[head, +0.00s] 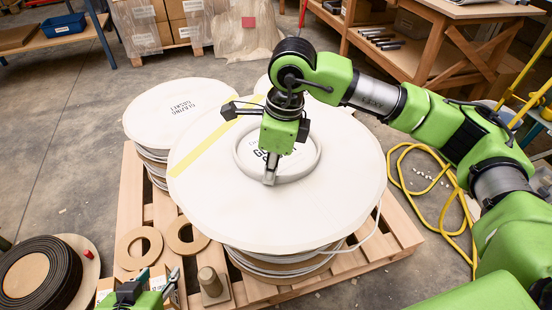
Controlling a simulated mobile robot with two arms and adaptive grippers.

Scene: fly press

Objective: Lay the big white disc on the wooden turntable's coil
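The big white disc (220,195) lies flat on top of a stack of coils on a pallet, with a yellow stripe across its left part. A pale ring (315,160) stands on the disc around printed letters. My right gripper (270,178) points down at the ring's near rim and appears closed on it; its far finger is hidden. The wooden turntable (88,244) is at the lower left, with a dark coil (65,277) on it and a tan round core. My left gripper (157,277) is open and empty at the bottom edge, right of the turntable.
Another white disc (165,108) tops a stack at the back left of the wooden pallet (130,190). A yellow hose (440,225) loops on the right floor. Floor at left is clear.

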